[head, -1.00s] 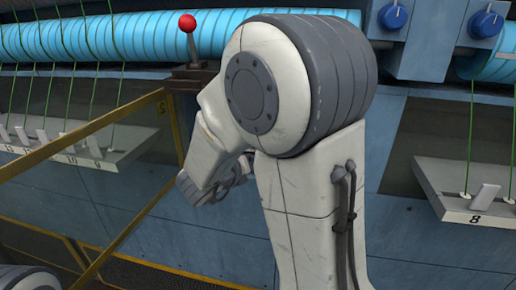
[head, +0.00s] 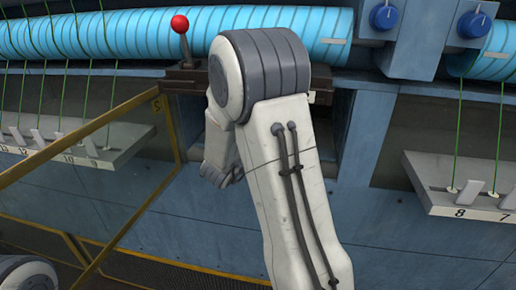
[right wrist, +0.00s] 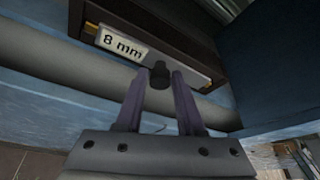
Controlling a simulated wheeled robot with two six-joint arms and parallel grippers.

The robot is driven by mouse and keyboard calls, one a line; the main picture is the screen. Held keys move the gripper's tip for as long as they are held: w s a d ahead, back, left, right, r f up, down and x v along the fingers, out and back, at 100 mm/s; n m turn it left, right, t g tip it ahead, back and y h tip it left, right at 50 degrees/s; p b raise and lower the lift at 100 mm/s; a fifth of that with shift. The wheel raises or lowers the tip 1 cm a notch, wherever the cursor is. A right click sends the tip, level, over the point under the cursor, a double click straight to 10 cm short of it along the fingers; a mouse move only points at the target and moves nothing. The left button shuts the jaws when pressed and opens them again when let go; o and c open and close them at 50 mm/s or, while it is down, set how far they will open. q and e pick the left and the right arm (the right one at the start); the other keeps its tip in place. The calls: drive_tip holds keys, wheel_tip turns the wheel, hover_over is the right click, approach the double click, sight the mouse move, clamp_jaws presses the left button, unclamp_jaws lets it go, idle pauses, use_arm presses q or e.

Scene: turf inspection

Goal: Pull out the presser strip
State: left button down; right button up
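In the right wrist view, the presser strip, a pale narrow bar (right wrist: 192,70) with a label "8 mm" (right wrist: 122,44), sits in a dark brown housing (right wrist: 165,20). A short dark knob (right wrist: 160,76) stands out from the strip. My right gripper (right wrist: 160,78) has its two fingertips on either side of this knob; whether they press on it is not clear. In the head view, my right arm hides most of the housing (head: 183,84) and the strip. My left gripper is not in view.
A yellow-edged clear panel (head: 100,165) is to the left. Pale numbered trays (head: 75,155) (head: 470,195) with green cords flank the opening (head: 335,130).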

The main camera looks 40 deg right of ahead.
clamp_jaws()
drive_tip(key=shift+c, duration=1)
unclamp_jaws()
clamp_jaws()
drive_tip(key=shift+a, duration=0.1)
drive_tip(key=shift+s+a+b, duration=0.7)
drive_tip(key=shift+s+a, duration=1)
drive_tip(key=shift+a, duration=0.25)
drive_tip(key=shift+s+a+r, duration=0.1)
drive_tip(key=shift+s+a, duration=0.05)
